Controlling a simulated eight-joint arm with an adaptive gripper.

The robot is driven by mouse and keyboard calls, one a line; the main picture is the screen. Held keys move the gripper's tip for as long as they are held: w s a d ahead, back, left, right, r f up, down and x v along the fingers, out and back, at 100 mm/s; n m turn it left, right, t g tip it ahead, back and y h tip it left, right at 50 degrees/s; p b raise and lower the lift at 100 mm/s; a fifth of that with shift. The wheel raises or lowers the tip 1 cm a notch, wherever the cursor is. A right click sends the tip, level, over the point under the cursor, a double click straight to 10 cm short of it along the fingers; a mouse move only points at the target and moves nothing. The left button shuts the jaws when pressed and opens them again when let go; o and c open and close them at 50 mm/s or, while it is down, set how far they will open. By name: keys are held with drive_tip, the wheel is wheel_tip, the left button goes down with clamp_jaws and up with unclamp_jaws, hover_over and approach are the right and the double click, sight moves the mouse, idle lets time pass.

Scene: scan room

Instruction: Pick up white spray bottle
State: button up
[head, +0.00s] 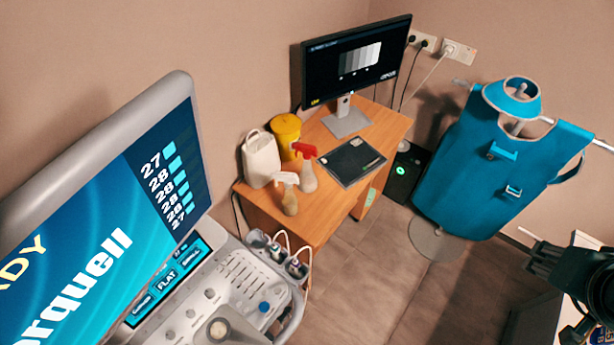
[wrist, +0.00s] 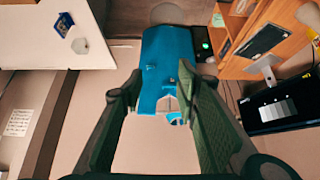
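Two spray bottles stand upright near the front-left corner of the wooden desk (head: 385,143). One has a white trigger head (head: 287,179) and a brownish body (head: 290,203). The other has a red trigger head (head: 304,150) and a pale body (head: 308,178), just behind and to the right. My gripper (head: 560,290) is at the lower right of the head view, far from the bottles. In the wrist view my gripper (wrist: 160,76) has its fingers spread with nothing between them. I cannot make out the bottles clearly in the wrist view.
A white jug (head: 261,160) and a yellow container (head: 285,133) crowd behind the bottles. A dark tablet-like panel (head: 352,161) and a monitor (head: 358,60) are to their right. A console (head: 235,290) stands in front. A blue apron (head: 490,170) hangs on a stand between desk and gripper.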

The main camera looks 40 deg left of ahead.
drive_tip(key=w+a+r+m+g+y, duration=0.15)
drive_tip(key=w+a+r+m, duration=0.25)
drive_tip(key=w+a, duration=0.9)
drive_tip(key=w+a+f+m+g, duration=0.1)
drive_tip(key=w+a, duration=0.2)
drive_tip(key=a, duration=0.3)
drive_tip(key=w+a+f+m+g+b, duration=0.1)
drive_tip(key=w+a, duration=0.1)
drive_tip(key=a, duration=0.4)
drive_tip(key=w+a+f+m+g, duration=0.1)
drive_tip(key=w+a, duration=0.2)
drive_tip(key=a, duration=0.3)
drive_tip(key=m+g+h+b, duration=0.1)
drive_tip(key=m+g+h, duration=0.15)
drive_tip(key=m, duration=0.35)
hover_over(307, 146)
drive_tip(key=shift+y, duration=0.5)
drive_tip(key=f, duration=2.1)
drive_tip(key=shift+w+d+f, duration=0.2)
drive_tip(key=shift+f, duration=0.05)
drive_tip(key=shift+s+a+f, duration=0.15)
drive_tip(key=shift+a+f, duration=0.05)
drive_tip(key=shift+a, duration=0.05)
